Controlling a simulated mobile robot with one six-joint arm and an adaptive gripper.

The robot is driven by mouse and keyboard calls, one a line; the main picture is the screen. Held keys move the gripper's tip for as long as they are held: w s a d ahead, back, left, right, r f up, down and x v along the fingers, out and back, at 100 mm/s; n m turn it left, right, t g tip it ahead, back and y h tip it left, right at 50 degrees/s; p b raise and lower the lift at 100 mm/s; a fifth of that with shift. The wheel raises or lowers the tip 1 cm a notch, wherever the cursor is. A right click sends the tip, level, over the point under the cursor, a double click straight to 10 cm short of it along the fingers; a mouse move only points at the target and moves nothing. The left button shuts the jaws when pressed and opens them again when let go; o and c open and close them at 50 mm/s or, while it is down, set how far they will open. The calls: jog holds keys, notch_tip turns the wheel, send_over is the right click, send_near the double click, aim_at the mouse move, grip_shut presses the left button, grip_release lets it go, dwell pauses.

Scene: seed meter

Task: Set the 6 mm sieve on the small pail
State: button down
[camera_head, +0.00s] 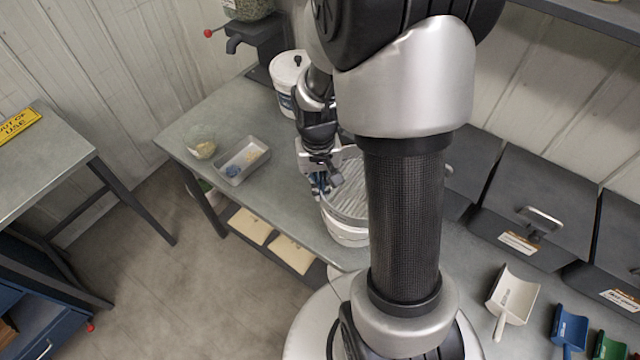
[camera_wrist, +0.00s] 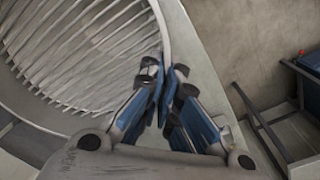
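A round metal sieve (camera_head: 352,190) with a slotted floor sits over a white pail (camera_head: 345,232), partly hidden behind my arm. No size marking is readable on it. In the wrist view the sieve (camera_wrist: 85,50) fills the upper left, its pale rim running down to my fingertips. My gripper (camera_wrist: 163,78) has its blue-padded fingers drawn together with the rim between them. In the head view my gripper (camera_head: 325,182) is at the left rim of the sieve. Whether the sieve is fully seated on the pail is hidden.
A metal tray (camera_head: 243,160) and a glass bowl (camera_head: 201,142) are to the left. Scoops (camera_head: 513,296) and dark bins (camera_head: 535,195) are at the right. The bench's front edge is close to the sieve.

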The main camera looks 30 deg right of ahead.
jog(key=c, duration=1.7)
grip_release()
jog(key=o, duration=0.5)
jog(key=shift+c, duration=0.2)
jog(key=shift+r, duration=0.15)
jog(key=shift+r+p, duration=3.2)
jog(key=shift+r, duration=0.7)
